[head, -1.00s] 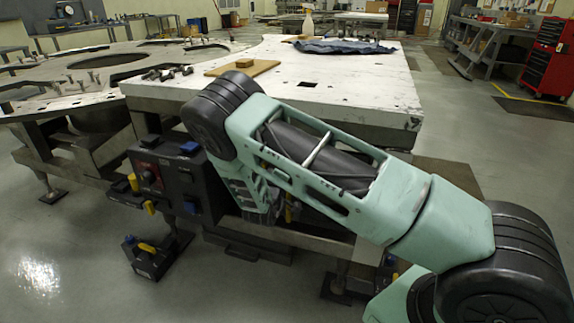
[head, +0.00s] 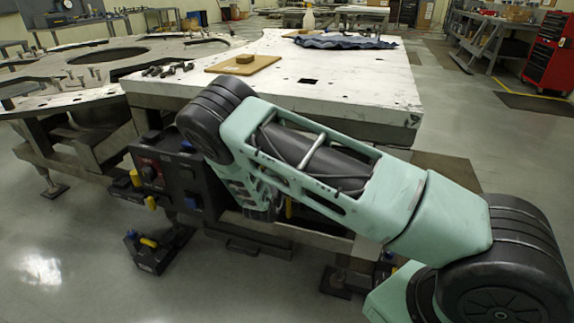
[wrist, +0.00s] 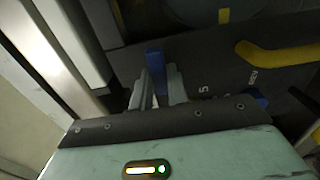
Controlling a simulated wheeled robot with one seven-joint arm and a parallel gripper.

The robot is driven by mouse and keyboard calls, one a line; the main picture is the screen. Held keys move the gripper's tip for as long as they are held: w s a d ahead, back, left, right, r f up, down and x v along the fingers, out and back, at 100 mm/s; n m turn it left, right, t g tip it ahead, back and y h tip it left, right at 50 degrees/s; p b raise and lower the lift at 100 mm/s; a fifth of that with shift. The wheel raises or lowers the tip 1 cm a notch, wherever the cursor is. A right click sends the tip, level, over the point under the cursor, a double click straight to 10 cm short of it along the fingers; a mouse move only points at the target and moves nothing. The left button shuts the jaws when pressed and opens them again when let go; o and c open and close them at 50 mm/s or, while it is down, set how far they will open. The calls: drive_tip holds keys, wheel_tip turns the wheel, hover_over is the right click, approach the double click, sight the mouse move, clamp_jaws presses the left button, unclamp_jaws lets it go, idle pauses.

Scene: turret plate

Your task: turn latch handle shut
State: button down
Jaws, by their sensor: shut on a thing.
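The blue latch handle (wrist: 154,58) stands up between the two pale fingers of my gripper (wrist: 156,84) in the wrist view. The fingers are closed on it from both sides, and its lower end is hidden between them. Behind it is a dark panel with white markings. In the head view, the dark box (head: 178,183) with red, yellow and blue parts stands low in front of the white table. My forearm covers its right side and hides my gripper there.
A yellow bar handle (wrist: 280,54) is right of my gripper. A pale metal beam (wrist: 65,45) runs close on the left. The white-topped table (head: 350,90) rises behind the box. A small dark unit with a yellow part (head: 150,250) sits low in front, with open floor to its left.

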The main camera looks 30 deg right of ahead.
drive_tip(key=c, duration=1.4)
unclamp_jaws()
drive_tip(key=shift+o, duration=0.2)
drive_tip(key=v, duration=1.7)
drive_tip(key=shift+a, duration=0.2)
drive_tip(key=shift+s+f, duration=0.1)
drive_tip(key=shift+s, duration=0.05)
